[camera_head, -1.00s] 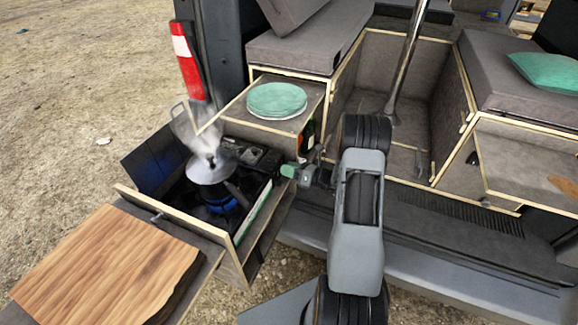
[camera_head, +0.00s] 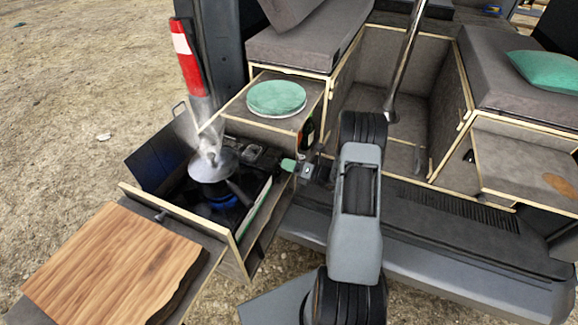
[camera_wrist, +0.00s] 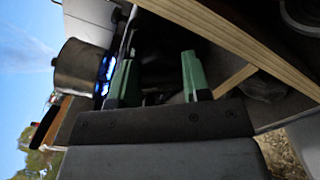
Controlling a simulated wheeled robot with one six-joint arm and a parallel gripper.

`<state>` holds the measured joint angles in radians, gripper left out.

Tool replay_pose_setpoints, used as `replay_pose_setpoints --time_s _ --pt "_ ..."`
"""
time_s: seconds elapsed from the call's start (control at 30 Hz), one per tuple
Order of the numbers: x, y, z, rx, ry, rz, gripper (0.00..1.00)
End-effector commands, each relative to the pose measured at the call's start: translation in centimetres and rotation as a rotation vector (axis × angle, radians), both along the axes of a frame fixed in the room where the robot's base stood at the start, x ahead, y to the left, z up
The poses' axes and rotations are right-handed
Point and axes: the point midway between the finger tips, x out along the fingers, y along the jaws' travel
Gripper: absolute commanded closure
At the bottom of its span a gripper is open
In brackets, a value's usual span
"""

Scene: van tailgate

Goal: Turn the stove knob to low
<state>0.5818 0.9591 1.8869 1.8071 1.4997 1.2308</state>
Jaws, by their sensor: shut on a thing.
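The stove (camera_head: 258,187) sits in a pulled-out drawer at the left of the van. A metal pot (camera_head: 210,166) stands on it, steaming, with a blue flame (camera_head: 222,201) below. In the wrist view the pot (camera_wrist: 82,66) and the blue flame (camera_wrist: 108,68) show at the left. My gripper (camera_head: 288,165) is at the stove's right side, near the back. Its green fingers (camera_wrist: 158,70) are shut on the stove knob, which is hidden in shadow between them. I cannot read the knob's setting.
A wooden board (camera_head: 110,265) lies at the front left. Green plates (camera_head: 276,97) rest on a shelf just behind my gripper, with a dark bottle (camera_head: 307,133) beside it. A wooden edge (camera_wrist: 230,45) runs close beside the fingers in the wrist view.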

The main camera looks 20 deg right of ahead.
Motion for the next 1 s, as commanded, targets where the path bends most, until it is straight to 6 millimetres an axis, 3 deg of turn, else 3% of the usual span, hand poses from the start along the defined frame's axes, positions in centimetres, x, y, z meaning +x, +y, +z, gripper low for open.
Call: replay_pose_setpoints --time_s 0.27,0.3,0.37,0.67,1.0 --pt "-0.1 0.0 -0.1 0.001 0.002 0.000 0.80" --pt "-0.1 0.0 -0.1 0.001 0.002 0.000 0.53" --pt "-0.1 0.0 -0.1 0.000 0.002 0.000 0.48" --pt "-0.3 -0.3 -0.1 -0.001 0.000 -0.001 0.48" --pt "-4.6 -4.3 -0.2 -0.001 0.000 -0.006 0.48"
